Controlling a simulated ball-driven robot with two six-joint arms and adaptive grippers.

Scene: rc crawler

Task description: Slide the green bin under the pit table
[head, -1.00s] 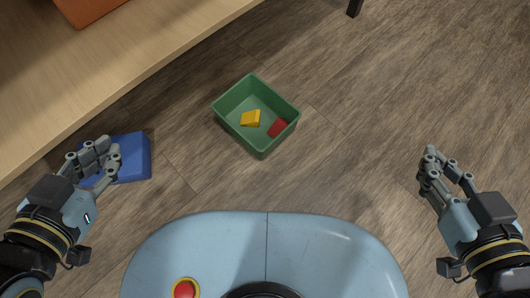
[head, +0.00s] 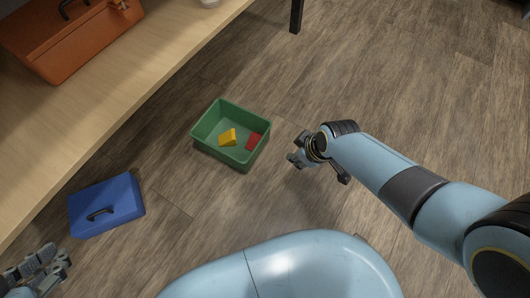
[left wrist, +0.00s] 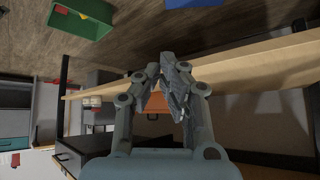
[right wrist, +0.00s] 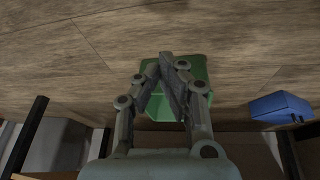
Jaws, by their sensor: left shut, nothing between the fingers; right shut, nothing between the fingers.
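The green bin (head: 218,154) stands on the floor, in front of the pit table (head: 130,72), with a yellow block (head: 228,137) and a red block (head: 253,140) inside. It also shows in the left wrist view (left wrist: 73,22) and, partly behind the fingers, in the right wrist view (right wrist: 197,68). My right gripper (head: 295,159) is shut and empty, just right of the bin with a small gap. My left gripper (head: 52,262) is shut and empty at the lower left, away from the bin. The table's underside is hidden in the head view.
A blue box with a black handle (head: 106,207) sits on the floor near the table edge, left of the bin. An orange toolbox (head: 75,45) stands on the table. A dark table leg (head: 296,16) is at the top. Floor right of the bin is open.

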